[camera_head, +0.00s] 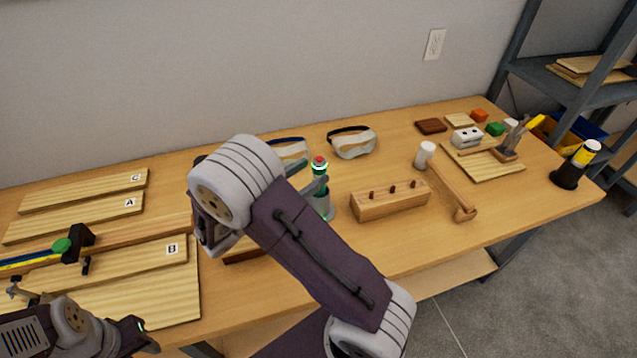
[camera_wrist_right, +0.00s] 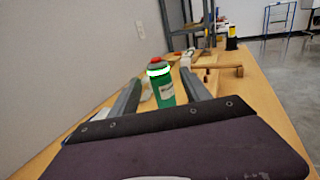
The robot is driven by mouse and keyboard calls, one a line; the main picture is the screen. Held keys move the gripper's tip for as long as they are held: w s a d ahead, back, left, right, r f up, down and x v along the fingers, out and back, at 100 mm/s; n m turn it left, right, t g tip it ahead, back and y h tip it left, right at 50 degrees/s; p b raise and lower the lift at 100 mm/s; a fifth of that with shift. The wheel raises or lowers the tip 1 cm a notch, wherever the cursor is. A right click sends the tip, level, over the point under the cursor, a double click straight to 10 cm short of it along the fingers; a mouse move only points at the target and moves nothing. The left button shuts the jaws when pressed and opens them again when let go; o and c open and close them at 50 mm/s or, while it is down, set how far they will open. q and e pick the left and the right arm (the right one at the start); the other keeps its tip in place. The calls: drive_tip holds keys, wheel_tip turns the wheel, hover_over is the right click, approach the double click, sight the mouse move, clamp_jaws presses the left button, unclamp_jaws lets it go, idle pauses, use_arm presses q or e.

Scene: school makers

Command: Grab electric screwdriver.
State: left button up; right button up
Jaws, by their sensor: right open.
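My right gripper (camera_head: 318,175) is open, with one finger on each side of an upright green cylinder (camera_head: 320,166) with a red top. In the right wrist view the cylinder (camera_wrist_right: 164,88) stands between the fingers (camera_wrist_right: 160,80), with a bright ring below its red top and a pale label. I cannot tell whether the fingers touch it, or for certain that it is the electric screwdriver. Its base is partly hidden in the head view. My left gripper (camera_head: 142,336) is at the lower left, near the table's front edge; its jaw state is unclear.
Safety goggles (camera_head: 353,143) lie behind. A wooden block with pegs (camera_head: 388,201) and a mallet (camera_head: 447,183) are to the right. Lettered boards (camera_head: 100,182) and a clamp (camera_head: 72,245) fill the left. A black holder with a yellow-topped item (camera_head: 574,168) stands far right.

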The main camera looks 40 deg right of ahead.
sight(314, 171)
drive_tip(key=d, duration=0.4)
drive_tip(key=shift+w+f, duration=0.1)
drive_tip(key=shift+w, duration=0.15)
drive_tip(key=shift+a, duration=0.15)
clamp_jaws()
idle(0.9)
